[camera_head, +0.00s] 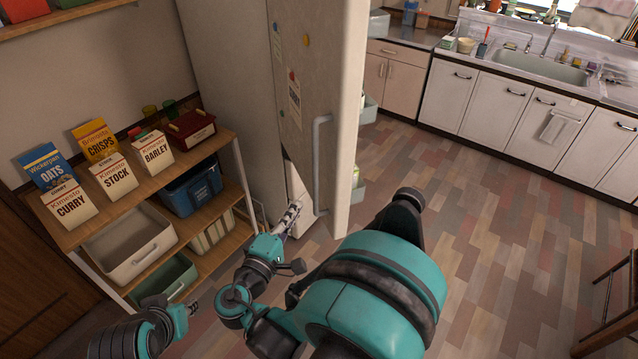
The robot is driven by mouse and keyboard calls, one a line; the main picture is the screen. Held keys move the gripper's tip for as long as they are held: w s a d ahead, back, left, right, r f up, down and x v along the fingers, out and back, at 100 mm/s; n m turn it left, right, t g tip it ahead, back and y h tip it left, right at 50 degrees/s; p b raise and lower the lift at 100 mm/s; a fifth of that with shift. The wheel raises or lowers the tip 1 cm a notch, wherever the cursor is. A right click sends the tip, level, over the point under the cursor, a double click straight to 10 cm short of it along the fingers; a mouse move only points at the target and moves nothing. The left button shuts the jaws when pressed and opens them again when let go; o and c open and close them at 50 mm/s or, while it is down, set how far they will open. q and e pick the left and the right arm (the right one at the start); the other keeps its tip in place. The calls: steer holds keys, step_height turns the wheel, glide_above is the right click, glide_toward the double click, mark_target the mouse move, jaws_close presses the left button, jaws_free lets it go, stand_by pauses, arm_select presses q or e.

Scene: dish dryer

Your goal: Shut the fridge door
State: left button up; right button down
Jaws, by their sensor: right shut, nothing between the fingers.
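The fridge (232,90) is a tall pale cabinet left of centre. Its door (340,110) stands open, with a long grey vertical handle (317,165) and small magnets on its outer face. Shelf bins (368,108) show past the door's right edge. My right gripper (290,214) is shut and empty, low by the door, just left of the handle's lower end. I cannot tell whether it touches the door. My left gripper (193,307) is small at the lower left, away from the fridge, and its jaws are unclear.
A wooden shelf unit (215,140) with food boxes, bins and baskets stands left of the fridge. Kitchen counters with a sink (540,65) run along the back right. A dark chair (620,300) is at the lower right edge. The tiled floor (490,220) between is clear.

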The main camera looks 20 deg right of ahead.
steer(key=b, duration=0.1)
glide_toward(333, 169)
steer(key=w, duration=0.4)
steer(key=d, duration=0.3)
steer(key=shift+w+f+b, duration=0.15)
steer(key=shift+w+b, duration=0.15)
steer(key=shift+w, duration=0.05)
steer(key=shift+w+d, duration=0.1)
steer(key=shift+d, duration=0.2)
steer(key=shift+d, duration=0.1)
